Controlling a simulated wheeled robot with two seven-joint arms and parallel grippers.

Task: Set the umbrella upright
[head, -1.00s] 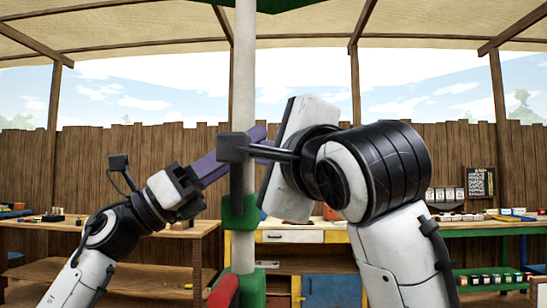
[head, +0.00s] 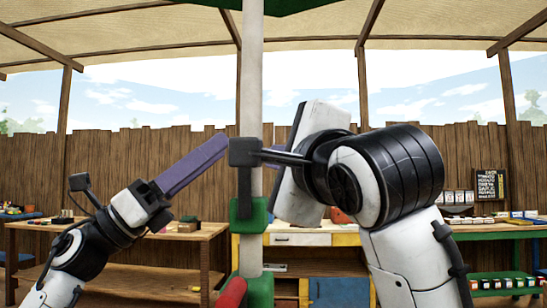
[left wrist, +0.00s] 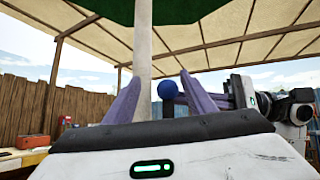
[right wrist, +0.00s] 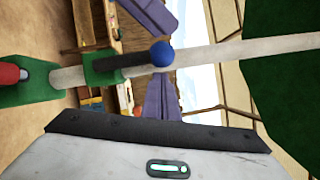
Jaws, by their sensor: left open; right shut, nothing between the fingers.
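The umbrella's white pole (head: 251,90) stands about vertical in the head view, its green canopy (left wrist: 180,10) at the top. A dark lever (right wrist: 122,64) rises along the pole from a green collar (head: 249,213) and ends in a blue ball (left wrist: 168,89). My left gripper (head: 218,146) is open and empty, its purple fingers just left of the pole, apart from it in the head view. My right gripper (right wrist: 172,78) is shut and empty, close to the blue ball; contact cannot be told.
A red handle (head: 232,292) and green base part (head: 262,290) sit low on the pole. Wooden tables (head: 110,226) stand at the left, a workbench with a yellow frame (head: 345,232) behind, and a green shelf (head: 500,282) with jars at right. A wooden fence closes the back.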

